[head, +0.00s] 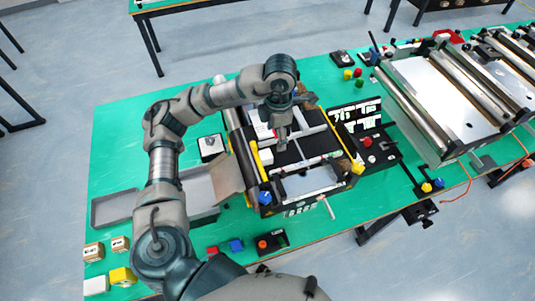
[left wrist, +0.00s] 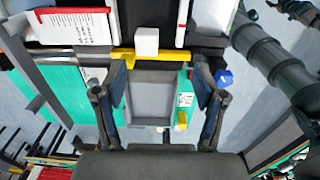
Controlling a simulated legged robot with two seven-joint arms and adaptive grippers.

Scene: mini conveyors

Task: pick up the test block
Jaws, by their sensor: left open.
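A small plain white block (left wrist: 146,41), which could be the test block, sits by a yellow bar (left wrist: 125,56) in the left wrist view. In the head view a white piece (head: 266,157) on the dark mini conveyor (head: 240,160) looks like the same block. My left gripper (head: 282,143) hangs over this conveyor, pointing down. In the left wrist view its two fingers (left wrist: 158,75) are spread wide with nothing between them. The block shows just beyond the fingertips, apart from them. My right gripper is not in view.
A white and red box (left wrist: 75,24) lies near the block. Grey trays (head: 98,212) stand left of the conveyor on the green table (head: 120,150). Small boxes (head: 93,252) sit at the front left. A larger roller conveyor (head: 425,95) stands to the right.

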